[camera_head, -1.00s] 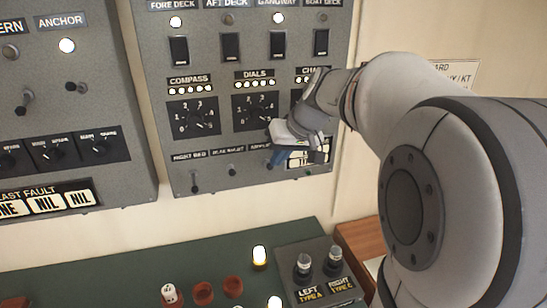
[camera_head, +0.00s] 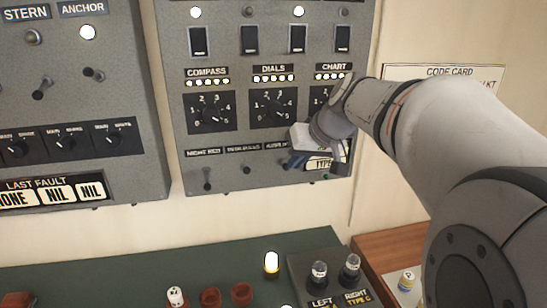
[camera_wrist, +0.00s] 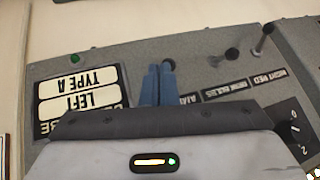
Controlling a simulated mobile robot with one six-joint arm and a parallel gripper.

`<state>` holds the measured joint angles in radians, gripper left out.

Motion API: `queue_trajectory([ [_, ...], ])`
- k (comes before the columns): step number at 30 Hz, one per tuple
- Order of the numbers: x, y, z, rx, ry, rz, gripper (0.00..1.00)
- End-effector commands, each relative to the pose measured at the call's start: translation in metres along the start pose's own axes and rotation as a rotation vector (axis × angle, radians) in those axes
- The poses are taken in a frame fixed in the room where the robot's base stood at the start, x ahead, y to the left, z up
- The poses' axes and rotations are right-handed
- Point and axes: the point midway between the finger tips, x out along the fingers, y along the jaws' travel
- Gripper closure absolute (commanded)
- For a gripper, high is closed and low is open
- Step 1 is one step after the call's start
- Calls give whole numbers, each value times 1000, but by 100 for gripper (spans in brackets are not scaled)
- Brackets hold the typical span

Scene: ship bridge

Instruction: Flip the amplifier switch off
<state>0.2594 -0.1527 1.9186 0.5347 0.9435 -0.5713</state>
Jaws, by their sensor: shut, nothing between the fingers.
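The amplifier switch is a small dark toggle in the bottom row of the grey wall panel, under a partly covered label (camera_head: 277,146). In the head view my gripper hides most or all of it. In the wrist view, which shows the panel upside down, its dark knob (camera_wrist: 168,65) is at the tips of my blue fingers. My gripper (camera_head: 295,161) is shut and empty, its fingers (camera_wrist: 158,68) together beside the knob. I cannot tell whether they touch it, or which way the switch is set.
The night red toggle (camera_head: 207,185) and another toggle (camera_head: 246,170) are to the left. A type plate (camera_wrist: 80,92) and a green knob (camera_wrist: 75,58) are close to my fingers. Rotary dials (camera_head: 273,111) are above. A green desk (camera_head: 130,270) with lamps stands below.

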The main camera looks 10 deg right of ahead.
Motion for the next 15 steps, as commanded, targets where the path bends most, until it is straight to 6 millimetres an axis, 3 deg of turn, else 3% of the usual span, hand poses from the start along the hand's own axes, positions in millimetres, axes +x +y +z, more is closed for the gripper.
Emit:
queue_trajectory([
  [15,17,6,21,-58,197,1,100],
])
